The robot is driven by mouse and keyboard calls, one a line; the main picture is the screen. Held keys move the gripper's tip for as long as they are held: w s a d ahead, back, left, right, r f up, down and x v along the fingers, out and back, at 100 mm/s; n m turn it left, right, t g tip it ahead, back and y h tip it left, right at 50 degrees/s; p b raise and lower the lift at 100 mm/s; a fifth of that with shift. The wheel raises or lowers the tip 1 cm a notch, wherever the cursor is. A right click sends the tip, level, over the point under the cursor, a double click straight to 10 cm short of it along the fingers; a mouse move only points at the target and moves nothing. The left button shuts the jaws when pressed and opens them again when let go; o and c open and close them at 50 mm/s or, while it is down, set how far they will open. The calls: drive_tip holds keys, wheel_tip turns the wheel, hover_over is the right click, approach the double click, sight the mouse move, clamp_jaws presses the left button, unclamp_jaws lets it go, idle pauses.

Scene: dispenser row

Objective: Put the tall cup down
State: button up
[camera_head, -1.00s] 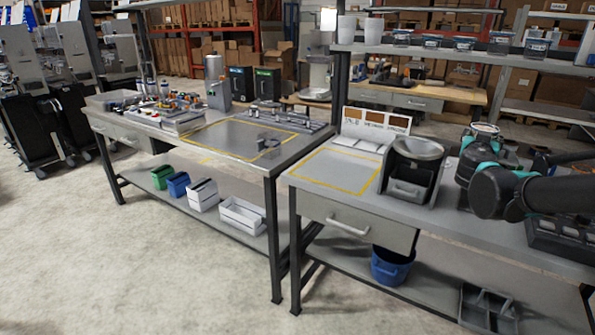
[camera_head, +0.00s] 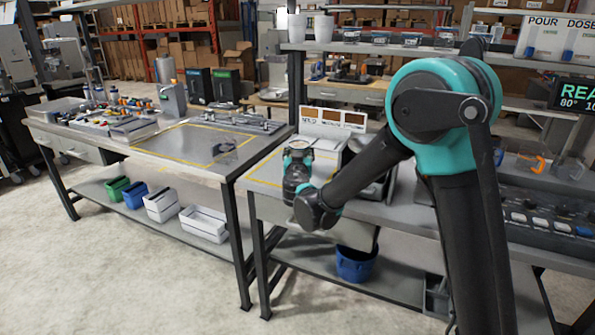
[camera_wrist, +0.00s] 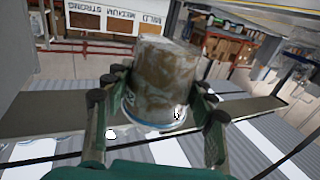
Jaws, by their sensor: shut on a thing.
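The tall cup (camera_wrist: 160,85) fills the middle of the wrist view. It is pale with brownish mottling and has a bluish rim at its lower end in that picture. My gripper (camera_wrist: 158,92) is shut on it, with fingers on both sides. In the head view my gripper (camera_head: 298,156) is above the left part of the right-hand bench (camera_head: 405,212), near the yellow-outlined area (camera_head: 262,181). Only a pale bit of the cup shows there; my wrist hides most of it. I cannot tell the gap between cup and bench.
A sign panel (camera_head: 335,117) and a dark machine, partly hidden by my arm, stand behind my gripper. White cups (camera_head: 297,27) stand on the upper shelf. A blue bin (camera_head: 356,263) sits below.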

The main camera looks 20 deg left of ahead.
drive_tip(key=shift+d+f, duration=0.15)
drive_tip(key=shift+f, duration=3.5)
drive_tip(key=shift+f, duration=0.1)
drive_tip(key=o, duration=1.5)
drive_tip(key=shift+c, duration=0.2)
drive_tip(key=v, duration=1.2)
